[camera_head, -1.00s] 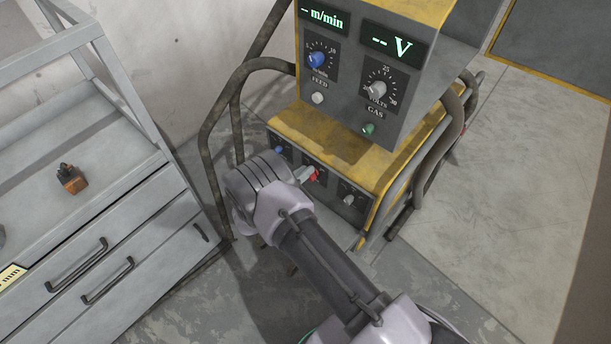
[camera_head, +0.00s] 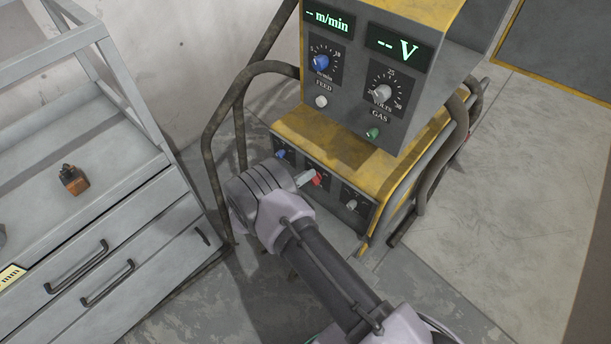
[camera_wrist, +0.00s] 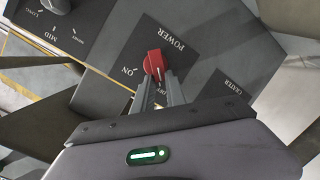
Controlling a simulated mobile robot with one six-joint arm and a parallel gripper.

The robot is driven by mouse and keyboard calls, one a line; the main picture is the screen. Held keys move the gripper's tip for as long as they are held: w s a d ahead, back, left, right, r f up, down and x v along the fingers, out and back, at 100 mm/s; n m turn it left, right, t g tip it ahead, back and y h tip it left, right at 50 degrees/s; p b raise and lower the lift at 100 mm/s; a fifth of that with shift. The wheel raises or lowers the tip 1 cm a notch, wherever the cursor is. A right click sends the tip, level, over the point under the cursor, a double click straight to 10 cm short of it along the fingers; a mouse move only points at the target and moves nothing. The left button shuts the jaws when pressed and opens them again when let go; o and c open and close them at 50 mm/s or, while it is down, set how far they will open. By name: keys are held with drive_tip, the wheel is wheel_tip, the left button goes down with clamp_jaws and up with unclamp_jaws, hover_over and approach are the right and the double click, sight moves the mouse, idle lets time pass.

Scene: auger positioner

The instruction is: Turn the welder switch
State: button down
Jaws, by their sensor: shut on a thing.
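The welder (camera_head: 365,95) stands in the middle, with a yellow-and-grey upper box and a lower panel. The red power switch (camera_wrist: 155,63) sits on a dark plate marked POWER and ON in the wrist view; another label is partly hidden by the fingers. The switch also shows on the lower panel in the head view (camera_head: 317,178). My gripper (camera_wrist: 159,82) is shut on the red switch, its two fingers at the knob's lower part. In the head view my arm reaches the panel from below and covers part of it.
Bent tube rails (camera_head: 212,130) flank the welder on both sides. A grey drawer cabinet (camera_head: 140,215) stands at left with a small orange-brown block (camera_head: 74,180) on it. Other knobs, blue (camera_head: 281,155) and grey (camera_head: 352,204), flank the switch. The floor at right is clear.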

drive_tip(key=c, duration=1.4)
unclamp_jaws()
drive_tip(key=shift+o, duration=0.2)
drive_tip(key=p+v, duration=0.5)
drive_tip(key=v, duration=1.2)
drive_tip(key=shift+s, duration=0.2)
drive_tip(key=shift+a, duration=0.1)
